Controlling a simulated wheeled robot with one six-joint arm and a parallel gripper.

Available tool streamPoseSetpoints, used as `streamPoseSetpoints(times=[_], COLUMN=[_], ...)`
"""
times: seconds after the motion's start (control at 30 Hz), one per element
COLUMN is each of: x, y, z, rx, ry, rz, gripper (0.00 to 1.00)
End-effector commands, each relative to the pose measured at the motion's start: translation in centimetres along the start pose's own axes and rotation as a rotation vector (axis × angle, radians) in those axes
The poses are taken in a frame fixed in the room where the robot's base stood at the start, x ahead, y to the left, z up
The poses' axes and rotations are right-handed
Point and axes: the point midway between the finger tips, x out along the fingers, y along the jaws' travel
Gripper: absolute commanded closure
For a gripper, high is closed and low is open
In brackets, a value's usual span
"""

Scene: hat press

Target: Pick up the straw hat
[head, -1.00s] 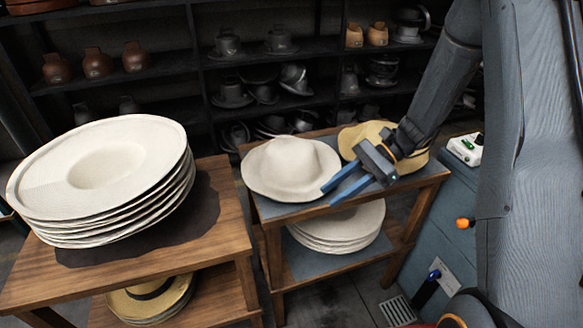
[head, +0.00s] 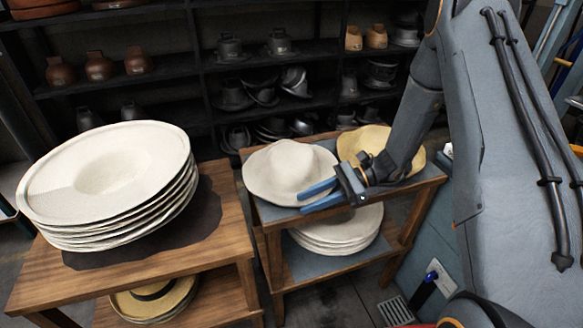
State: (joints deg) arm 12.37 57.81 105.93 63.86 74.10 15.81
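A yellow straw hat (head: 362,142) lies at the back right on top of the small wooden table (head: 420,181). My arm and wrist hide part of its front and right side. A second straw-coloured hat (head: 135,303) with a black band lies low on the left table's bottom shelf. My gripper (head: 302,201), with two blue fingers, is open and empty. It points left, in front of the yellow hat, with its fingers overlapping the front right brim of a cream hat (head: 285,165) in the picture. I cannot tell whether they touch.
A stack of wide cream hats (head: 105,170) fills much of the left table (head: 225,240). More cream hats (head: 345,230) lie on the shelf below the small table. Dark shelves (head: 200,65) with hat moulds stand behind. A narrow gap separates the two tables.

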Motion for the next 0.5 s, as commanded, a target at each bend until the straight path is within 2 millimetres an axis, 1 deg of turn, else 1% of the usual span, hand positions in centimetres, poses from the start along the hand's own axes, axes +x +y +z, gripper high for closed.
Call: streamPoseSetpoints(times=[0.07, 0.23, 0.27, 0.4, 0.43, 0.5], x=[0.47, 0.47, 0.47, 0.46, 0.46, 0.45], y=[0.02, -0.03, -0.03, -0.02, -0.02, -0.02], z=[0.03, -0.06, -0.06, -0.05, -0.05, -0.05], rx=[0.0, -0.001, -0.001, 0.0, 0.0, 0.0], ry=[0.001, 0.001, 0.001, 0.001, 0.001, 0.001], rz=[0.001, 0.0, 0.0, 0.0, 0.0, 0.0], gripper=[0.69, 0.69, 0.72, 0.96, 1.0, 1.0])
